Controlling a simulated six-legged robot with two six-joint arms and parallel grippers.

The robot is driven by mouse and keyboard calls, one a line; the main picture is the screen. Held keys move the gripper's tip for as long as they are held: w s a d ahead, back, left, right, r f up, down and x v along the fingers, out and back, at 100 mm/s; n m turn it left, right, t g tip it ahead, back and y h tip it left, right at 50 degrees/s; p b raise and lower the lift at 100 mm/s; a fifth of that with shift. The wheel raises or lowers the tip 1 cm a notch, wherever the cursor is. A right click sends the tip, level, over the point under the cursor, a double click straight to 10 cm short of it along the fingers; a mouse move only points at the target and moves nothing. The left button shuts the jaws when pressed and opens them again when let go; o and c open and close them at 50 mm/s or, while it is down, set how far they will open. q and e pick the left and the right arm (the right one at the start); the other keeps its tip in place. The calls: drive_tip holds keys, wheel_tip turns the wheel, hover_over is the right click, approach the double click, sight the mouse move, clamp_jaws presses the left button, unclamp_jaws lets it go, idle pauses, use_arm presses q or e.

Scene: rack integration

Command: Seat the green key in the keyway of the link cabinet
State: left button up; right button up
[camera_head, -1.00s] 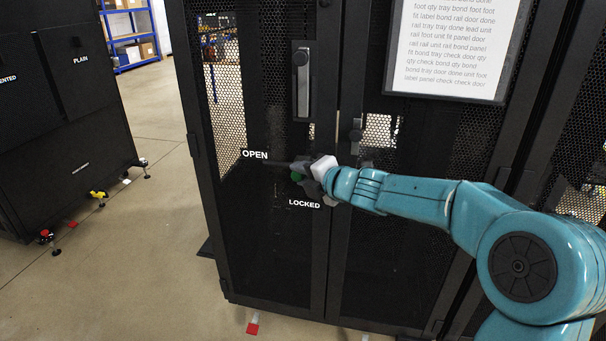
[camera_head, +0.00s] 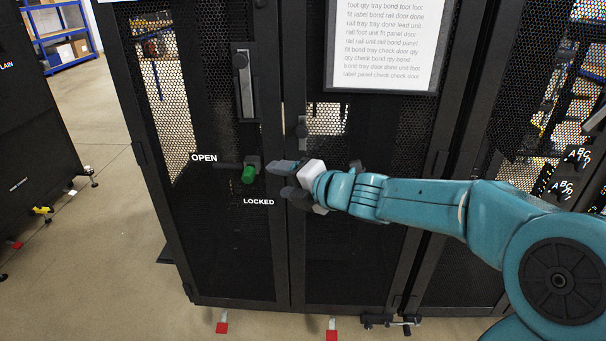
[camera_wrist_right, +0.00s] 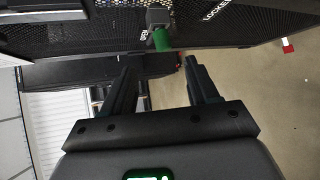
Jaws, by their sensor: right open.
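The green key (camera_head: 249,174) sits at a small dark lock block (camera_head: 253,161) on the link cabinet's door (camera_head: 225,235), between the OPEN and LOCKED labels. It points out from the door; how deep it sits in the keyway cannot be told. In the right wrist view the green key (camera_wrist_right: 162,40) meets a grey block (camera_wrist_right: 158,17) beyond my fingertips. My right gripper (camera_head: 279,179) is open and empty, just right of the key and apart from it. Its spread fingers (camera_wrist_right: 158,68) also show in the wrist view. My left gripper is not in view.
A tall door handle (camera_head: 244,85) is above the key, and a smaller latch (camera_head: 302,130) is on the neighbouring door. A paper sheet (camera_head: 385,40) hangs upper right. Another black cabinet (camera_head: 35,150) stands left, with open floor (camera_head: 110,215) between.

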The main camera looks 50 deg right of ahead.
drive_tip(key=p+v, duration=0.1)
drive_tip(key=v, duration=0.4)
drive_tip(key=shift+s+r, duration=0.1)
drive_tip(key=shift+s, duration=0.25)
